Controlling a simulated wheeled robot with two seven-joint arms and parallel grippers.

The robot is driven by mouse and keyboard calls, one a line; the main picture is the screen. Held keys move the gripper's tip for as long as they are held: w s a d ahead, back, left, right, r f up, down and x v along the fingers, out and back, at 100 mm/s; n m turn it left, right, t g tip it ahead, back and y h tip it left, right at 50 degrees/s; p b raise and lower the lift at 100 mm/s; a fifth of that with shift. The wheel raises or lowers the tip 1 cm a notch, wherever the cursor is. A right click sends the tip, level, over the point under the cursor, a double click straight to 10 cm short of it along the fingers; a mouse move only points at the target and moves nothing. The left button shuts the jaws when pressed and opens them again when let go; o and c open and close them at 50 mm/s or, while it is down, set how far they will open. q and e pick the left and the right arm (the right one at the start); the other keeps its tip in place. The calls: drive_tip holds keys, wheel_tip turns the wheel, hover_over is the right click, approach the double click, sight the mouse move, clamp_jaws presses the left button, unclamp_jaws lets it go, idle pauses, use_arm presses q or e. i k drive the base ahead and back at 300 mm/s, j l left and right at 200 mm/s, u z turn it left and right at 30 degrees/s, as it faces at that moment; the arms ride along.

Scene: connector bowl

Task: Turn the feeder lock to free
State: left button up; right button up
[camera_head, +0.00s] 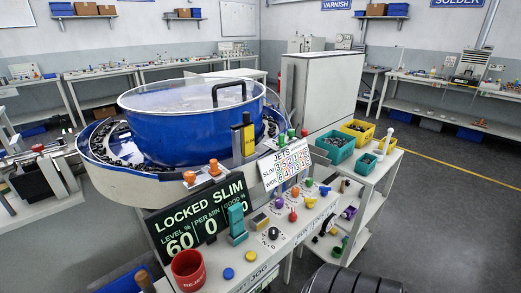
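The feeder is a large blue bowl (190,135) under a clear lid with a black handle, with a ring track of dark parts around it. A dark display (195,222) on its front reads "LOCKED SLIM", with 60, 0 and 0 below. The sloped control panel (262,253) carries a black rotary knob (273,233) on a marked dial, an upright teal lever (237,222) and several coloured knobs. No label readable here shows which control is the feeder lock. Neither of my grippers shows.
A red cup (188,268) stands at the panel's front left. A white cart (372,178) at the right holds teal (334,146) and yellow bins (357,130). A tall grey cabinet (320,92) stands behind. Open floor (445,210) lies to the right.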

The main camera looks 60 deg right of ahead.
sight(309, 202)
drive_tip(key=z, duration=1.65)
